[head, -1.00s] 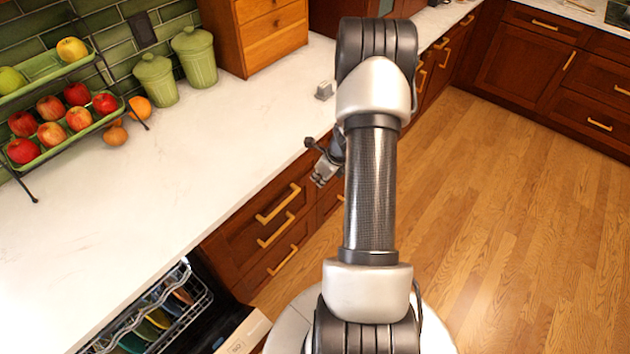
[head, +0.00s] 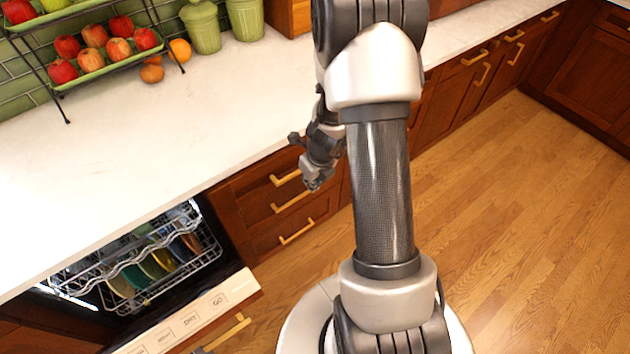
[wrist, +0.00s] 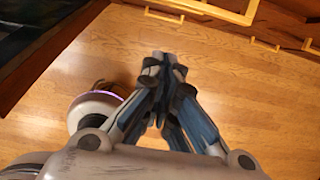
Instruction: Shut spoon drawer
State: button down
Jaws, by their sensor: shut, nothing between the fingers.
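A stack of wooden drawers with gold bar handles stands just right of the dishwasher. The top handle (head: 285,178), middle handle (head: 291,201) and bottom handle (head: 297,232) show in the head view. I cannot tell which is the spoon drawer, or how far any drawer stands out. My gripper (head: 313,186) is shut and empty, in front of the stack's right side in that view. In the wrist view my gripper (wrist: 163,64) has its fingertips together above the floor, with gold handles (wrist: 205,10) at the top edge. No contact is visible.
The open dishwasher door (head: 190,318) and its rack of plates (head: 150,272) are at lower left. The white countertop (head: 130,170) lies above the drawers. A fruit stand (head: 95,65) is at the back left. The wooden floor (head: 500,220) at right is clear.

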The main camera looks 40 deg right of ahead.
jog(key=w+f, duration=0.5)
jog(key=shift+w, duration=0.1)
jog(key=shift+r, duration=0.1)
dwell(0.3)
